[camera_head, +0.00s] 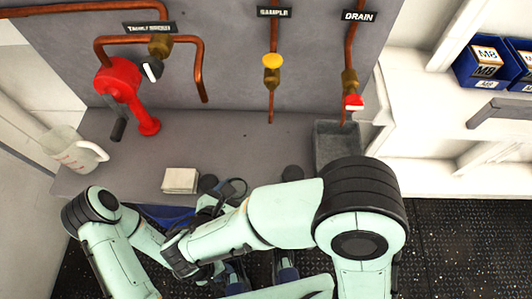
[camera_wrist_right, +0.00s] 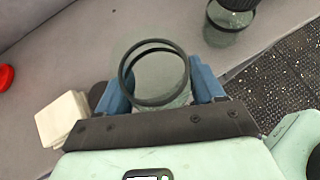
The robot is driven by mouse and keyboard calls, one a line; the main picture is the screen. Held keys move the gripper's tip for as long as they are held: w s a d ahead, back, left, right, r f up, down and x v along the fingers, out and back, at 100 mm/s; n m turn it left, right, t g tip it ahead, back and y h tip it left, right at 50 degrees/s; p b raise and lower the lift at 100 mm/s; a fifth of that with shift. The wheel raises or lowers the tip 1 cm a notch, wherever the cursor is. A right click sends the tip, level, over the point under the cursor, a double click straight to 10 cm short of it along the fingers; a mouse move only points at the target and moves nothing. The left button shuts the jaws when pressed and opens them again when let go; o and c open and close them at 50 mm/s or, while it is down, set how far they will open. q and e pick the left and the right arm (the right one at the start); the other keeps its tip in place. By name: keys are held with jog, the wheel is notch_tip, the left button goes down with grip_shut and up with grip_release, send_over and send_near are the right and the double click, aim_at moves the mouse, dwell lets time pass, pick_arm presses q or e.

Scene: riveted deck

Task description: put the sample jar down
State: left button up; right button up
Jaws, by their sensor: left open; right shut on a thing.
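The sample jar is a clear glass jar with a dark rim and an open top. In the right wrist view the jar (camera_wrist_right: 158,78) is between the blue fingers of my right gripper (camera_wrist_right: 164,92), which is shut on it. In the head view the jar (camera_head: 234,187) is at the bench's front edge, partly hidden by my right gripper (camera_head: 218,196). I cannot tell whether its base touches the bench. My left gripper (camera_head: 260,270) is open and empty, below the right forearm, in front of the bench.
A white block (camera_head: 180,180) lies left of the jar, beside a dark disc (camera_head: 208,183). A black-lidded jar (camera_wrist_right: 232,18) stands to the right. A measuring jug (camera_head: 72,150), red pump (camera_head: 122,85), and grey drain basin (camera_head: 337,142) are also on the bench. The bench middle is clear.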

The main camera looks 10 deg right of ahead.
jog(key=shift+s+f, duration=0.1)
jog(key=shift+s, duration=0.25)
jog(key=shift+w+d, duration=0.1)
jog(key=shift+d, duration=0.15)
send_over(270, 152)
jog(key=shift+a+p, duration=0.1)
jog(key=shift+p, duration=0.35)
jog(key=shift+f+b, duration=0.3)
jog(key=shift+f, duration=1.45)
jog(key=shift+f, duration=0.1)
jog(key=o, duration=1.2)
jog(key=p+v, duration=0.1)
jog(key=v, duration=1.1)
